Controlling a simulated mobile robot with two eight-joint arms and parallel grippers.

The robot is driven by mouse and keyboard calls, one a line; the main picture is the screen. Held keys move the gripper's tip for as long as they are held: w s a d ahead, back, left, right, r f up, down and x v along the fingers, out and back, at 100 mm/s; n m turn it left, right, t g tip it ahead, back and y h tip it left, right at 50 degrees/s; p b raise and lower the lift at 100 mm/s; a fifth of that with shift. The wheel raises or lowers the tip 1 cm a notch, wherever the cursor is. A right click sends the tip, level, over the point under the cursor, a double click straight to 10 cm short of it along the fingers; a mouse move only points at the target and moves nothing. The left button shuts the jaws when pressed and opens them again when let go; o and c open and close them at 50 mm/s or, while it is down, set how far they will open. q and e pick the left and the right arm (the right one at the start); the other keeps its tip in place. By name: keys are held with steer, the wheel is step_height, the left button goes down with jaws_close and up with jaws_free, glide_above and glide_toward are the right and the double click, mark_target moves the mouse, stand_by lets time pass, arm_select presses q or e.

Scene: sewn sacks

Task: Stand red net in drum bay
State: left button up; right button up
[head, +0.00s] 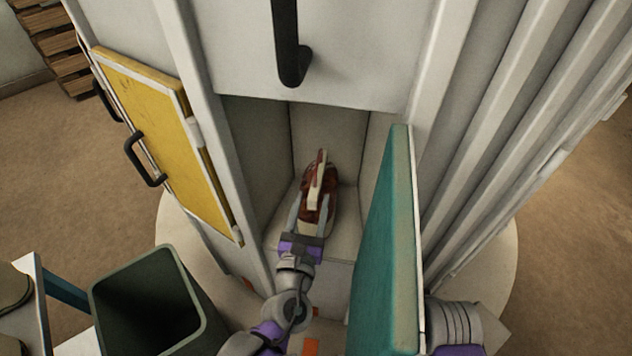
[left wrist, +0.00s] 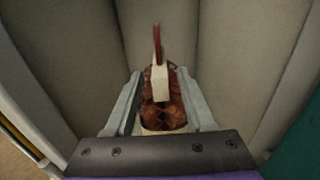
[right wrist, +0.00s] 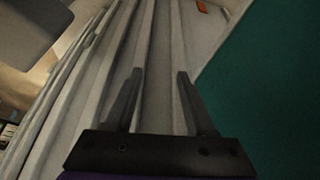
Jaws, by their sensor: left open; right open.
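The red net (head: 323,208) is a red-brown netted sack with a pale tag on top. It is inside the open drum bay (head: 342,239), upright or nearly so on the pale floor. My left gripper (head: 311,208) reaches into the bay with its fingers open on either side of the net. The left wrist view shows the net (left wrist: 166,110) between the spread fingers (left wrist: 162,98); contact is hard to tell. My right gripper (right wrist: 157,75) is open and empty in the right wrist view, near the ribbed drum side and the teal door.
The teal door (head: 382,250) stands open at the bay's right. A yellow door (head: 150,130) with a black handle is at the left. A dark green bin (head: 185,268) stands at lower left. A black handle (head: 288,50) hangs above the opening.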

arm_select(q)
steer(key=s, duration=0.4)
steer(key=shift+s+a, duration=0.1)
steer(key=shift+a, duration=0.3)
steer(key=shift+a+n+y, duration=0.3)
steer(key=shift+a+n, duration=0.05)
steer(key=shift+n, duration=0.15)
steer(key=s+a+f+n+g+y, duration=0.1)
steer(key=a+f+n+g+y, duration=0.25)
steer(key=a+n, duration=0.6)
steer(key=s+a+f+n+g+y, duration=0.1)
steer(key=a+f+n+g+y, duration=0.25)
steer(key=a+n, duration=0.6)
steer(key=s+d+f+n+g+h, duration=0.2)
steer(key=s+n, duration=0.3)
steer(key=n, duration=0.4)
steer(key=s+d+f+n+g+h, duration=0.1)
steer(key=s+n+g, duration=0.3)
steer(key=n, duration=0.5)
steer(key=shift+s+d+f+h, duration=0.35)
steer(key=shift+s+d+h, duration=0.35)
steer(key=shift+s, duration=0.25)
